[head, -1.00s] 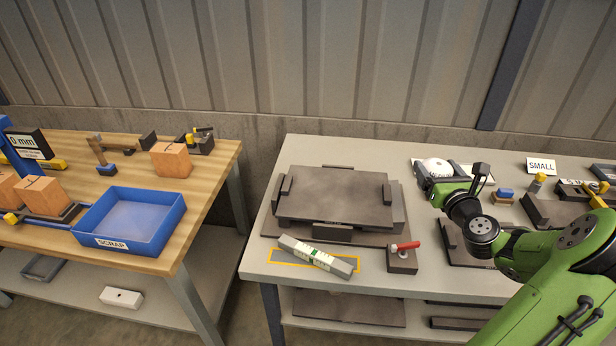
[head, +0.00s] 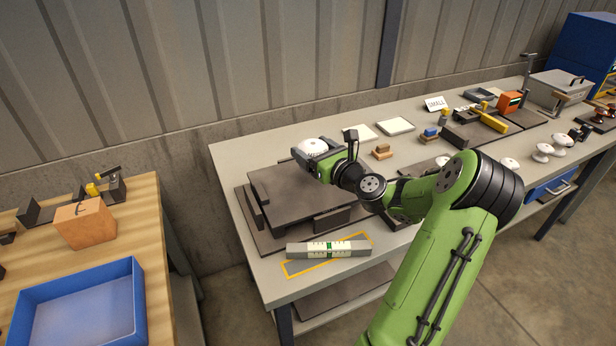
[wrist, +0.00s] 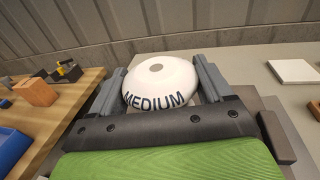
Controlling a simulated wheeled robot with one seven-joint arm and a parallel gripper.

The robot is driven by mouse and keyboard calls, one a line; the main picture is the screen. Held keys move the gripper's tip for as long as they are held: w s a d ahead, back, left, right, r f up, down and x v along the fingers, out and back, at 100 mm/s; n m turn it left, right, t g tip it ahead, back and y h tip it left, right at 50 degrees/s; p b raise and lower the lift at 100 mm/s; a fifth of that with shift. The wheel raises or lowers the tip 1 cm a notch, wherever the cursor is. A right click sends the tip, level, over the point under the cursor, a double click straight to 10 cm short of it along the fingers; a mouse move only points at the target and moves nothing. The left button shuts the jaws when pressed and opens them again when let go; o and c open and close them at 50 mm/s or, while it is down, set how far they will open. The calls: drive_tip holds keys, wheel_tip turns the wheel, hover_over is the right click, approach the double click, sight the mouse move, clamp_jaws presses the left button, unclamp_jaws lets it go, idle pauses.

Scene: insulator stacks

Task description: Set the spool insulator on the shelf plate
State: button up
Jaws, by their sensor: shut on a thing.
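A white rounded insulator (head: 314,147) marked MEDIUM is between the fingers of my gripper (head: 316,152). In the wrist view, the insulator (wrist: 162,82) has a small grey spot on top, and a grey finger of my gripper (wrist: 160,74) lies along each side. My gripper is shut on it. In the head view it appears over the far right part of a dark raised plate (head: 290,192) with blocks at its edges, on the grey bench. The gap beneath the insulator is hidden. Another dark plate (head: 345,293) lies on the bench's lower shelf.
A grey bar with a green-marked label (head: 328,249) lies by a yellow outline at the bench's front. Two pale pads (head: 396,126) and several white insulators (head: 543,152) stand to the right. A wooden table with a blue bin (head: 80,310) is left, across a gap.

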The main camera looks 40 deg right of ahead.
wheel_tip(320, 180, down, 5)
drive_tip(key=shift+a+r+b, duration=0.1)
drive_tip(key=shift+a+b, duration=0.05)
drive_tip(key=shift+b, duration=0.95)
drive_tip(key=shift+r, duration=0.15)
drive_tip(key=o, duration=1.3)
drive_tip(key=shift+f, duration=0.2)
drive_tip(key=shift+s+r, duration=0.15)
drive_tip(key=shift+s, duration=0.05)
drive_tip(key=s, duration=0.4)
drive_tip(key=s+p, duration=0.1)
drive_tip(key=s, duration=0.2)
drive_tip(key=s+a, duration=0.1)
drive_tip(key=s, duration=0.3)
drive_tip(key=shift+s+a+r+p, duration=0.1)
drive_tip(key=shift+s+r+p, duration=0.2)
